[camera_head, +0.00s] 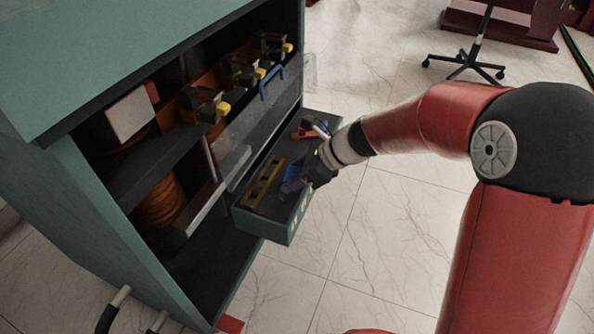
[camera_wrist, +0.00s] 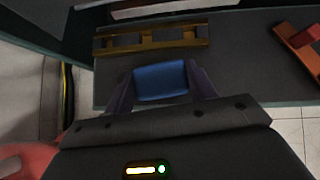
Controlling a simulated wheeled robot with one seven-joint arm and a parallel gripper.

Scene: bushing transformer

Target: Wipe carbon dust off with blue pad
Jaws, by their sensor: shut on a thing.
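The blue pad (camera_wrist: 160,82) sits between the two fingers of my gripper (camera_wrist: 162,86) in the wrist view, and the gripper is shut on it. In the head view my gripper (camera_head: 300,180) is over the open drawer (camera_head: 279,229) of the green cabinet, and the pad is mostly hidden there. I cannot tell whether the pad touches the drawer floor. I cannot make out any carbon dust in either view.
A yellow level-like tool (camera_head: 262,182) lies in the drawer, left of my gripper. An orange tool (camera_head: 303,134) lies toward the drawer's far end. The cabinet (camera_head: 70,190) stands left, with copper coils (camera_head: 160,204) inside. The tiled floor (camera_head: 390,230) is open.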

